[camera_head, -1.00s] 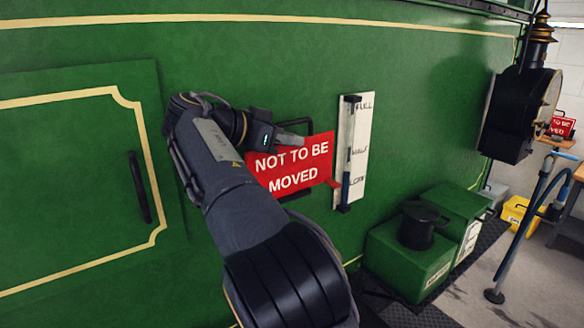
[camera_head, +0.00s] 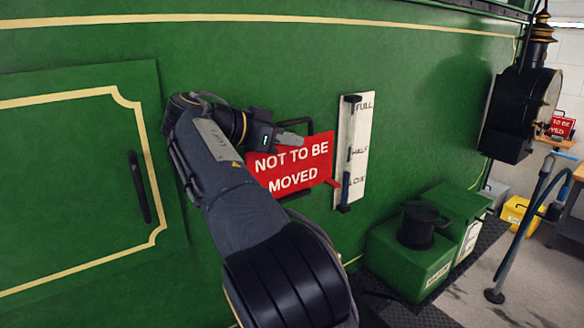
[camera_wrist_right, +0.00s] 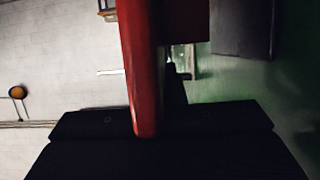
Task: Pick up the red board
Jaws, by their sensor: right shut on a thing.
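The red board (camera_head: 296,160) with white words "NOT TO BE MOVED" stands out against the green tram side in the head view. My right gripper (camera_head: 288,139) is at its upper edge, and part of the board is behind my arm. In the right wrist view the red board (camera_wrist_right: 140,65) shows edge-on, running up from between the dark fingers of my right gripper (camera_wrist_right: 147,122). The gripper is shut on it. Whether the board touches the tram side cannot be told. My left gripper is not in view.
A white gauge plate (camera_head: 361,135) with a small red lever is close right of the board. A door handle (camera_head: 139,187) is at left. A black pot (camera_head: 421,222) stands on a green box (camera_head: 400,258).

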